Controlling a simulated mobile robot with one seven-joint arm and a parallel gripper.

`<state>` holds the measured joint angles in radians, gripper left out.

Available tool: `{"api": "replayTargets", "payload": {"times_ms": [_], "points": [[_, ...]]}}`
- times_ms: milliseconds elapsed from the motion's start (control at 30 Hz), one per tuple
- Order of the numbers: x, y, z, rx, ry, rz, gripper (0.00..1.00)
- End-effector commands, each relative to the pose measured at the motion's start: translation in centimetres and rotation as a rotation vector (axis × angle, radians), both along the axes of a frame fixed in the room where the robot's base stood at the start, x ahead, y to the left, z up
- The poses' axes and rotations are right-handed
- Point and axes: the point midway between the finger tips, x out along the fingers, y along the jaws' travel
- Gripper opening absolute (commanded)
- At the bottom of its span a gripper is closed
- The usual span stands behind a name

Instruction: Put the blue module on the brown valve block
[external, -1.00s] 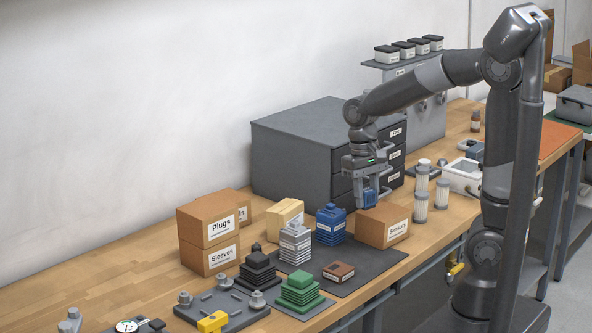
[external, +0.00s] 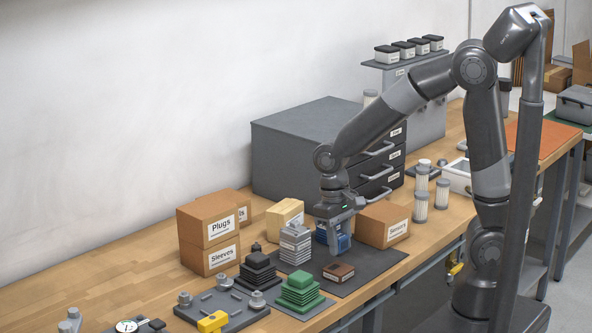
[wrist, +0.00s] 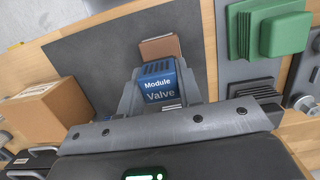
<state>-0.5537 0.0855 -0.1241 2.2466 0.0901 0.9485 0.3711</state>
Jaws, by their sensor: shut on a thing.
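My gripper (external: 335,248) is low over the dark mat, just above and behind the brown valve block (external: 339,271). It is shut on the blue module (wrist: 158,84), which sits between both fingers in the wrist view with white lettering facing the camera. The brown block (wrist: 160,47) shows just beyond the module there, partly covered by it. The gap between module and block cannot be judged. In the external view the gripper hides most of the module and much of the blue stack (external: 320,236) behind it.
On or by the mat (external: 375,265) stand a grey-white stack (external: 295,245), a green stack (external: 299,291) and a black stack (external: 258,270). A Sensors carton (external: 383,224) is close on the right. The mat's front right part is clear.

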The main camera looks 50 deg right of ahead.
Motion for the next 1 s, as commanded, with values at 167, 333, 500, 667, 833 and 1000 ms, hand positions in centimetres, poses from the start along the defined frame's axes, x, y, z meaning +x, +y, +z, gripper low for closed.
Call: {"api": "replayTargets", "payload": {"times_ms": [167, 333, 500, 667, 833, 1000], "points": [[-0.1, 0.0, -2.7, -0.002, 0.005, -0.002, 0.09], [0.0, 0.0, -3.9, 0.000, 0.001, -0.002, 0.09], [0.0, 0.0, -3.8, 0.000, 0.000, -0.001, 0.09], [0.0, 0.0, -4.1, -0.001, 0.001, -0.002, 0.09], [0.0, 0.0, -4.1, 0.000, 0.001, -0.001, 0.45], [0.0, 0.0, -4.1, 0.000, 0.001, -0.001, 0.54]]}}
